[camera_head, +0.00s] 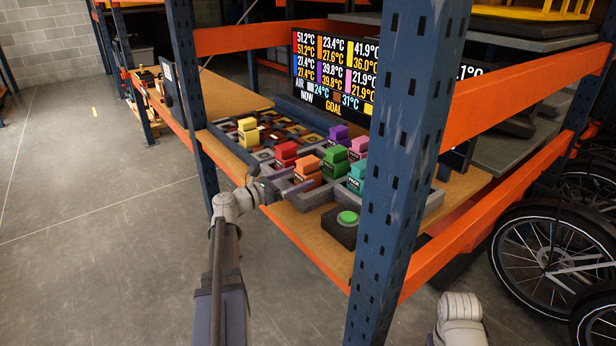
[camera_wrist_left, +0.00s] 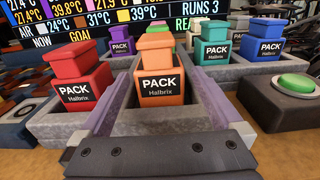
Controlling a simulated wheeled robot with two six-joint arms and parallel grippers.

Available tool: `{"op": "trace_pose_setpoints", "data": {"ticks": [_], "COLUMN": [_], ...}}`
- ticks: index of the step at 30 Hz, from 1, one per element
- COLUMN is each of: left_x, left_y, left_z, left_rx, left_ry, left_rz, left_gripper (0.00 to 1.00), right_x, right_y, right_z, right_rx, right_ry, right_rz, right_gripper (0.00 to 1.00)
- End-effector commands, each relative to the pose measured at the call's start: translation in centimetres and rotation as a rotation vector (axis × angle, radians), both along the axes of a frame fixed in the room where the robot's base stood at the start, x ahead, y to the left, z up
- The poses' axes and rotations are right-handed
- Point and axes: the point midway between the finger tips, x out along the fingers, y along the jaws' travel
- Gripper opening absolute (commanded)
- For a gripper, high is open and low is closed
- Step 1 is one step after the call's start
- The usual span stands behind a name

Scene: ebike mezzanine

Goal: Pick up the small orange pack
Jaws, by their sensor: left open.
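The small orange pack (camera_head: 309,170) has a dark label and stands upright in a grey tray compartment at the front of the shelf. In the left wrist view the orange pack (camera_wrist_left: 160,88) is centred, its label reading PACK Halbrix. My left gripper (camera_head: 284,190) is open and empty at the tray's near edge, just left of the orange pack. In the wrist view the pale fingers of my left gripper (camera_wrist_left: 158,95) reach forward on either side of the pack's image; I cannot tell whether they touch it. My right gripper is out of view.
A red pack (camera_head: 286,152), green pack (camera_head: 335,161), teal pack (camera_head: 356,176) and purple pack (camera_head: 338,134) stand close by in the grey tray. A green button (camera_head: 347,217) sits at the front. A blue upright post (camera_head: 392,150) and orange beams frame the shelf.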

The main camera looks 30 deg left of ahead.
Motion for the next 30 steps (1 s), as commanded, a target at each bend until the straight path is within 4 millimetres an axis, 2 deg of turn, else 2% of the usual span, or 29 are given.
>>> {"op": "trace_pose_setpoints", "data": {"ticks": [8, 16, 30], "left_x": [3.7, 4.1, 4.0], "left_y": [-1.4, -1.6, -1.6], "left_z": [0.4, 0.4, 0.4], "left_rx": [0.000, 0.000, 0.000], "left_ry": [0.000, 0.000, 0.000], "left_rz": [-0.003, 0.000, 0.000], "left_gripper": [1.00, 0.99, 0.46], "right_x": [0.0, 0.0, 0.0], "right_y": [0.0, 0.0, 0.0], "right_z": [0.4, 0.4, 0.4], "right_rx": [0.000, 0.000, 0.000], "right_ry": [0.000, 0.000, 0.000], "right_rz": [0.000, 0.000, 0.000], "right_gripper": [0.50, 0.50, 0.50]}}
